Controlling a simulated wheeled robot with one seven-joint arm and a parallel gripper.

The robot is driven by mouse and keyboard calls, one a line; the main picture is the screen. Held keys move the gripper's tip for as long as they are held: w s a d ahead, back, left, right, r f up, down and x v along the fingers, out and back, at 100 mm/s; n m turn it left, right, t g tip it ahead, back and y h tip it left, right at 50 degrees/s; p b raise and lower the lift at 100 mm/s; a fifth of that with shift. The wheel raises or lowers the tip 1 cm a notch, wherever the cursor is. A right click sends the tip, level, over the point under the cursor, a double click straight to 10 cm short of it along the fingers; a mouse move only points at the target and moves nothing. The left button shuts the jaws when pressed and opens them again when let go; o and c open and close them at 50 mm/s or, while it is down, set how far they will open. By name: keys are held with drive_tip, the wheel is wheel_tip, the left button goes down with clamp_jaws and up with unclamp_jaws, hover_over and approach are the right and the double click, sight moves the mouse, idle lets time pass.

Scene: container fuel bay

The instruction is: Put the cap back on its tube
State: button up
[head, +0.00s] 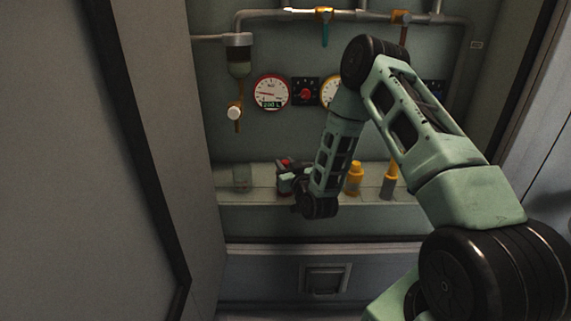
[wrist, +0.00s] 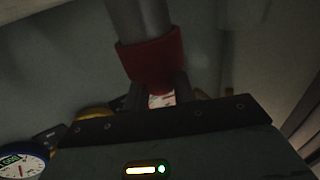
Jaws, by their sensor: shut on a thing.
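My gripper (wrist: 157,92) is shut on a red cap-like piece (wrist: 151,62), which shows between its dark fingers in the wrist view. A grey tube (wrist: 139,18) runs from the top edge of that view to the wide end of the red piece, in line with it. I cannot tell whether the red piece is seated on the tube or only in front of it. In the head view my gripper (head: 295,180) is low over the shelf, partly hidden by my arm. A bit of red (head: 284,162) shows beside it.
The shelf (head: 256,194) also holds a yellow-topped bottle (head: 355,180) and another yellow item (head: 390,185) to the right. Gauges (head: 271,92) and pipes (head: 264,14) line the back wall. A large grey door panel (head: 80,160) fills the left side.

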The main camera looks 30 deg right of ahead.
drive_tip(key=o, duration=1.1)
drive_tip(key=shift+c, duration=0.2)
drive_tip(key=s+a+p, duration=0.3)
drive_tip(key=s, duration=1.4)
drive_tip(key=shift+s, duration=0.1)
drive_tip(key=shift+a, duration=0.1)
